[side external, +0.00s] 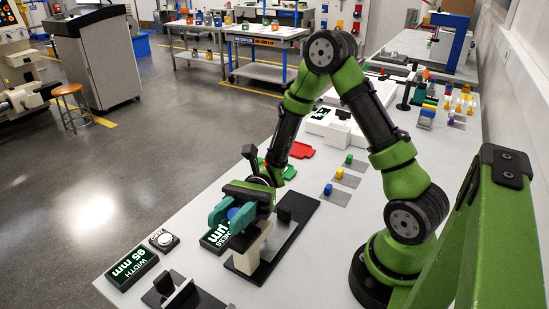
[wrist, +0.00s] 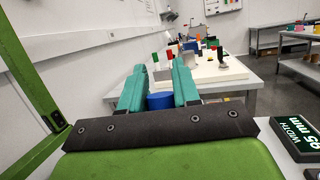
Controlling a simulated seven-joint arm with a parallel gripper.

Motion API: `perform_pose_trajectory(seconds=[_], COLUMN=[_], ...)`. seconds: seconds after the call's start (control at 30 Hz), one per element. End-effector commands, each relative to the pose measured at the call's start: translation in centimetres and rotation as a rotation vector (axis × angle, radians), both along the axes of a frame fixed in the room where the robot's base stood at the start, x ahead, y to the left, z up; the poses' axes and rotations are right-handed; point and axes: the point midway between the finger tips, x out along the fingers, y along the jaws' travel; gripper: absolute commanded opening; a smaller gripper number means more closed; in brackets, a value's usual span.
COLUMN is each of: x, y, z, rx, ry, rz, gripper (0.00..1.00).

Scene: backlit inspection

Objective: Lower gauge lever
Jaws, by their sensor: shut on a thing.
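The gauge stands near the front of the table in the side external view, with a cream column (side external: 250,254) on a dark base (side external: 292,236). My gripper (side external: 232,214) has teal fingers and is at the top of this gauge. It is shut on a blue knob (side external: 236,212), which looks like the end of the gauge lever. The knob also shows between the fingers in the wrist view (wrist: 160,101). The lever's arm is mostly hidden behind my gripper, so its angle cannot be told. A display with "µm" (side external: 214,238) is beside the gauge, partly covered.
A "WIDTH 95 mm" display (side external: 132,268) and a round white button (side external: 163,239) sit at the front left edge. A black fixture (side external: 182,292) is near the front. Blue (side external: 328,189), yellow (side external: 339,173) and green (side external: 349,159) blocks and a red tray (side external: 302,150) lie further back.

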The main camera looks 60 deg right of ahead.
Motion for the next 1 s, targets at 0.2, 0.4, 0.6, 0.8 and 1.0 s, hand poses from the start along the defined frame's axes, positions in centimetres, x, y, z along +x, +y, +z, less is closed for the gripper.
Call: perform_pose_trajectory(seconds=[0.2, 0.4, 0.6, 0.8, 1.0], x=[0.0, 0.0, 0.3, 1.0, 1.8], y=[0.0, 0.0, -1.1, -5.1, -9.4], z=[0.0, 0.0, -0.3, -0.4, -0.4], rx=[-0.003, -0.003, -0.002, -0.002, -0.001], ry=[-0.001, -0.001, 0.000, -0.001, -0.003], rz=[-0.001, 0.000, -0.004, -0.009, -0.007], gripper=[0.53, 0.53, 0.53, 0.53, 0.53])
